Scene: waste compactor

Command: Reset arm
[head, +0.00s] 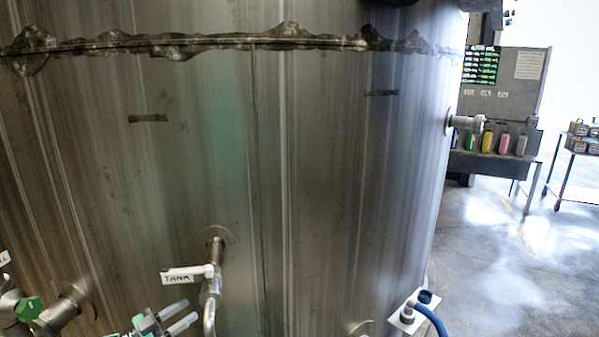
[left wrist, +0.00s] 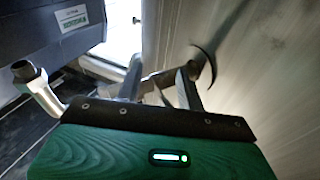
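My left gripper (head: 191,311) shows at the bottom edge of the head view, with green parts and two pale fingers a small gap apart. In the left wrist view, its two fingers (left wrist: 160,78) stand apart beyond the green gripper body, and I see nothing held between them. A metal pipe with a fitting shows beyond the fingers, close to the tank wall. My right gripper is not in view.
A large metal tank (head: 300,180) fills most of the head view. A pipe carries a "TANK" label (head: 185,275). A blue hose (head: 432,318) is at lower right. A bench with colored bottles (head: 487,142) and open floor (head: 500,260) lie beyond.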

